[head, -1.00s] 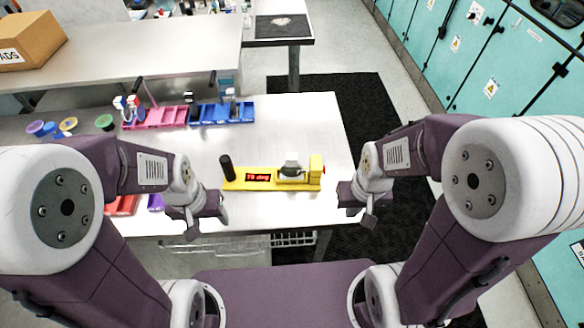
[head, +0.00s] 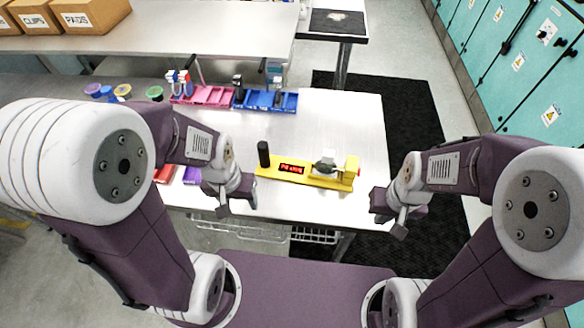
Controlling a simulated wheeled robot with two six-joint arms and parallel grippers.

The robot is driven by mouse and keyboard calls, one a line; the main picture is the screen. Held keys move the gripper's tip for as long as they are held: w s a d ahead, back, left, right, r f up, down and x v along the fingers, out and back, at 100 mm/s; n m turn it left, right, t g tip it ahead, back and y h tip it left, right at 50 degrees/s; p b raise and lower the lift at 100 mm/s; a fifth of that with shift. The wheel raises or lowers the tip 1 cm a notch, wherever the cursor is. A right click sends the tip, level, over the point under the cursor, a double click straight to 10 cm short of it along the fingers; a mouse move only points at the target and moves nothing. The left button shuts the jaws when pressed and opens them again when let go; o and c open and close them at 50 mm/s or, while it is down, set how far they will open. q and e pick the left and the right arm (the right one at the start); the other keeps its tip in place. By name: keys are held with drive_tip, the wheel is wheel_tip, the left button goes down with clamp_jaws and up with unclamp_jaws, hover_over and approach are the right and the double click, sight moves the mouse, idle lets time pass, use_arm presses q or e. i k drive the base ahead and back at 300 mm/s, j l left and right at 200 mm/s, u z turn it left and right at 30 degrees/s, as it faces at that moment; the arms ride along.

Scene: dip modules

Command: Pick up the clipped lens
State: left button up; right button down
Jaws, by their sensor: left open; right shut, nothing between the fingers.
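A small whitish-grey piece, which looks like the clipped lens (head: 326,165), sits on the right part of a yellow fixture (head: 310,180) on the white table. Its clip and fine shape are too small to make out. The fixture has a red lit display (head: 292,168) and a black upright cylinder (head: 263,154) at its left end. My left gripper (head: 236,201) is open and empty, left of the fixture at the table's front edge. My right gripper (head: 398,222) is shut and empty, right of the fixture near the table's front right corner. Neither touches the fixture.
A pink tray (head: 207,97) and a blue tray (head: 270,102) stand at the table's back. Small coloured tubs (head: 154,92) are left of them. Red and purple bins (head: 192,176) lie near my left arm. The table between trays and fixture is clear.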

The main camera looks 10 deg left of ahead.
sight(323, 167)
drive_tip(key=k+j+z, duration=0.15)
drive_tip(key=z, duration=0.25)
drive_tip(key=k+j+z, duration=0.2)
drive_tip(key=z, duration=0.15)
drive_tip(key=k+j+z, duration=0.2)
drive_tip(key=z, duration=0.2)
